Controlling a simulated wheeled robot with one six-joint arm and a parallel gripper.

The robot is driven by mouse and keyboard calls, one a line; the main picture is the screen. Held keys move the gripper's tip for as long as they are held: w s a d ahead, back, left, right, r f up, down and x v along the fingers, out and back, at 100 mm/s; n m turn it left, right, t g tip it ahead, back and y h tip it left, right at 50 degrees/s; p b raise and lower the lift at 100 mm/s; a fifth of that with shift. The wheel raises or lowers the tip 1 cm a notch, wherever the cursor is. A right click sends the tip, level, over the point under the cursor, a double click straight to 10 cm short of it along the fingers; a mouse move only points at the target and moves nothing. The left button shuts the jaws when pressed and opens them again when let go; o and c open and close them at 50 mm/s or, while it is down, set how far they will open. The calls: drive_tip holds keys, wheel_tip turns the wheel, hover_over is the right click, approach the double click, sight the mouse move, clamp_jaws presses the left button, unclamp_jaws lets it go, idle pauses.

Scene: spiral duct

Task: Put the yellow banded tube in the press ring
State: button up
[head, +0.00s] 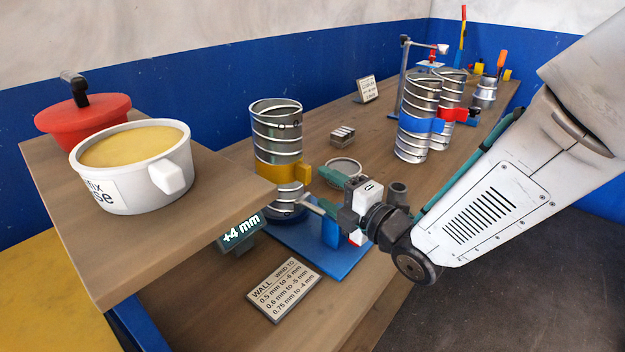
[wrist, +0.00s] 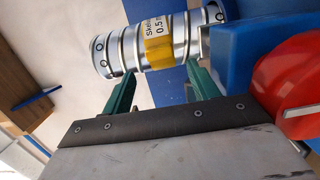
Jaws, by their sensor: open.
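The yellow banded tube (head: 278,130) is a ribbed silver duct with a yellow band and side tab. It stands upright at the back left of the blue press (head: 315,252). A dark ring, which looks like the press ring (head: 288,214), shows around its foot; how deep the tube sits is unclear. In the wrist view the tube (wrist: 115,50) lies across the top, its band label reading "0.5 m". My gripper (head: 318,190) is open beside the tube's lower part. In the wrist view its green fingertips (wrist: 163,78) are spread, just short of the band.
A display (head: 241,232) reads "+4 mm", above a card (head: 284,290) of wall sizes. A white pot (head: 130,185) and red lid (head: 83,120) stand on the raised shelf at left. Blue- and red-banded tubes (head: 418,118) stand farther back. A red round part (wrist: 290,90) is close right of the fingers.

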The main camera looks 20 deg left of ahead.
drive_tip(key=v, duration=0.5)
drive_tip(key=shift+d+r, duration=0.15)
drive_tip(key=w+d+r+m+t+h, duration=0.1)
drive_tip(key=w+d+m+h, duration=0.1)
drive_tip(key=d+m+h, duration=0.55)
drive_tip(key=w+d+r+m+h, duration=0.1)
drive_tip(key=w+d+m+h, duration=0.3)
drive_tip(key=d, duration=0.7)
drive_tip(key=s+d+r+m+g+h, duration=0.1)
drive_tip(key=s+d+m+g+h, duration=0.25)
drive_tip(key=s+d+m, duration=0.75)
drive_tip(key=s+d+r+m+g, duration=0.1)
drive_tip(key=s+d+m+g, duration=0.1)
drive_tip(key=s, duration=0.5)
drive_tip(key=s+d+r+m+g, duration=0.1)
drive_tip(key=s+d+m+g, duration=0.2)
drive_tip(key=s+m, duration=0.2)
drive_tip(key=s, duration=0.3)
drive_tip(key=shift+s+r, duration=0.2)
drive_tip(key=shift+r, duration=0.1)
